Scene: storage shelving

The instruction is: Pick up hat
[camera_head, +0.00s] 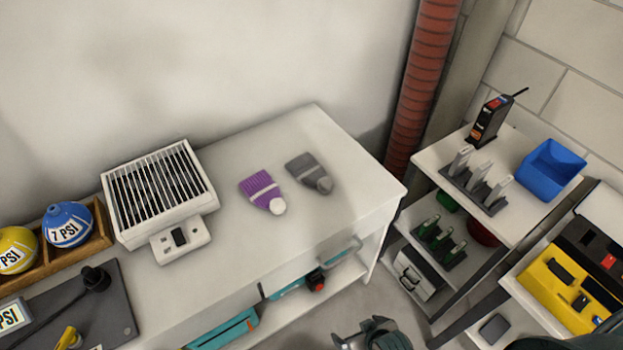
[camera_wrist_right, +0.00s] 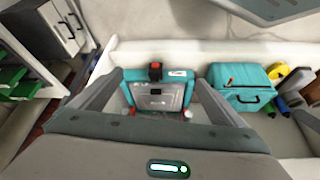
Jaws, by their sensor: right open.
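Two knit hats lie flat on the white cabinet top (camera_head: 345,155) in the head view. One is a purple hat (camera_head: 260,190) with a white band and white pompom; to its right is a grey hat (camera_head: 307,172) with a grey pompom. They lie side by side. My right gripper (camera_head: 372,337) shows at the bottom edge of the head view, in front of the cabinet and below the hats. In the right wrist view my right gripper (camera_wrist_right: 160,80) is open, with nothing between its fingers; no hat shows there. My left gripper is not in view.
A white slatted heater (camera_head: 160,195) stands left of the hats, with PSI balls in a wooden box (camera_head: 95,232) beyond. Right are a rack (camera_head: 440,160) and a blue bin (camera_head: 550,168). Teal cases (camera_wrist_right: 243,85) sit on the cabinet's lower shelf. The cabinet top right of the hats is clear.

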